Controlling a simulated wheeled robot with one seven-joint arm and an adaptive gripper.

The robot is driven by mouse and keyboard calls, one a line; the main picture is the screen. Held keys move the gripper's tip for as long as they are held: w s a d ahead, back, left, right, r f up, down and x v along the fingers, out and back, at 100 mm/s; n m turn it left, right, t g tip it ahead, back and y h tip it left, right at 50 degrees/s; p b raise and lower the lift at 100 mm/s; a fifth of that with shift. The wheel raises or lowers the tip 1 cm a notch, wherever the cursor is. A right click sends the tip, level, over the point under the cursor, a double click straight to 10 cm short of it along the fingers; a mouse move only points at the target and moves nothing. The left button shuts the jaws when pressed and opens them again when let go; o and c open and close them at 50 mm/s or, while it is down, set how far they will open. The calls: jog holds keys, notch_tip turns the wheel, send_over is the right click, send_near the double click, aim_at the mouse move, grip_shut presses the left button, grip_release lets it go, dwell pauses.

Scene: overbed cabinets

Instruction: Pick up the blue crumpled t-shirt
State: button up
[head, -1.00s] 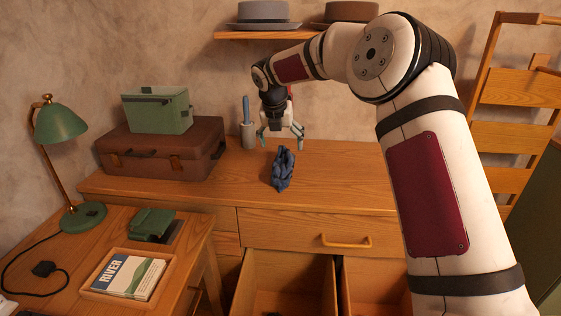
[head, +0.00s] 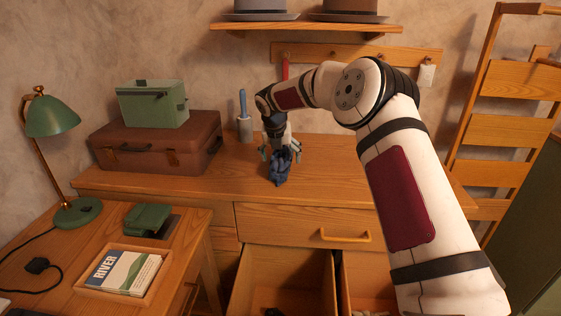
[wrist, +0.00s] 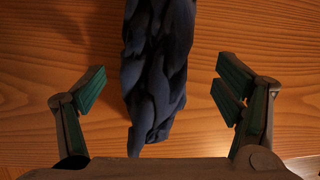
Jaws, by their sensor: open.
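The blue crumpled t-shirt (head: 279,167) lies bunched on the wooden dresser top (head: 345,175). In the wrist view the t-shirt (wrist: 156,70) runs from the top edge down between my fingers. My gripper (head: 281,151) is low over the dresser, at the far side of the t-shirt in the head view. In the wrist view my gripper (wrist: 165,95) is open, with one green-padded finger on each side of the cloth and a gap to both. I cannot tell the exact height of the fingertips above the wood.
A brown suitcase (head: 158,143) with a green box (head: 153,104) on it stands left. A grey cup-like holder (head: 244,128) with a blue-handled item is behind my gripper. Drawers (head: 285,275) stand open below. The dresser top right of the t-shirt is clear.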

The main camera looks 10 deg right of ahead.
jog(key=x, duration=0.3)
jog(key=shift+w+a+f, duration=0.1)
jog(key=c, duration=1.4)
